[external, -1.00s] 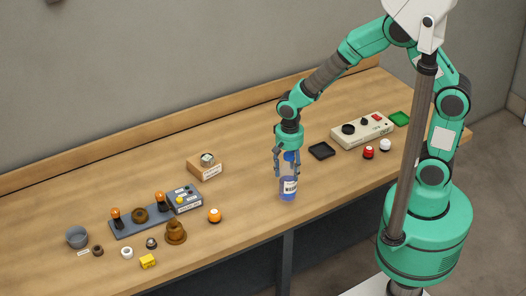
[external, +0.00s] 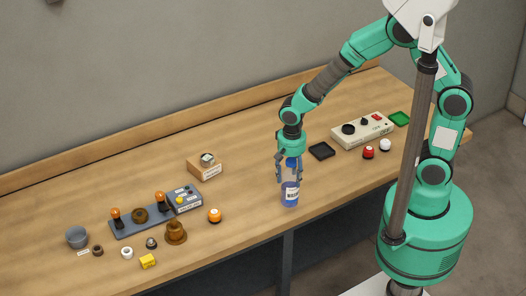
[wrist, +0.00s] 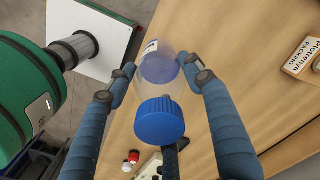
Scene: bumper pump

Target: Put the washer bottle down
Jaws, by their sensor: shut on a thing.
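The washer bottle (external: 290,193) is clear with a blue cap, a white label and blue liquid low down. It stands upright over the front part of the wooden bench. My gripper (external: 289,178) points down and is shut around the bottle's upper part. In the wrist view the blue cap (wrist: 160,121) sits between the two fingers (wrist: 160,78), with the clear body beyond it. I cannot tell whether the bottle's base touches the bench or hangs just above it.
The bench (external: 250,215) is bare around the bottle. An orange-topped knob (external: 214,215) is to its left, with a labelled wooden box (external: 205,167) further back. A black tray (external: 321,151), a control box (external: 362,131) and a red knob (external: 369,152) are to the right.

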